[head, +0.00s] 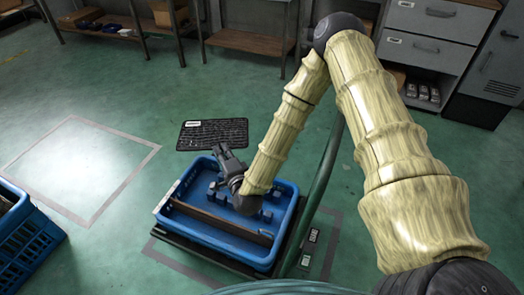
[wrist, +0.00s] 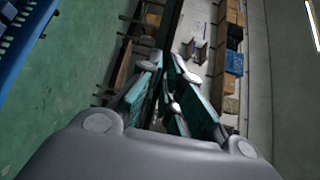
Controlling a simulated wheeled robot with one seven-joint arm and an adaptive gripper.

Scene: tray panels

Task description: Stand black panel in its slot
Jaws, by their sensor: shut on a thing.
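The black panel (head: 225,134) shows its dark textured face and a small white label near its upper left corner. My gripper (head: 220,150) is at the panel's lower edge, above the back part of the blue tray (head: 165,207). In the wrist view my gripper (wrist: 168,70) is shut on the panel (wrist: 172,30), seen edge-on as a thin dark strip between the fingertips. The tray has several blue slot posts inside. My wrist hides part of the tray, and I cannot tell which slot is the panel's own.
A brown panel (head: 220,221) stands along the near part of the tray. A blue crate (head: 38,243) is at the lower left. A green curved tube (head: 322,185) passes right of the tray. Shelves (head: 248,42) and drawers (head: 432,22) stand behind.

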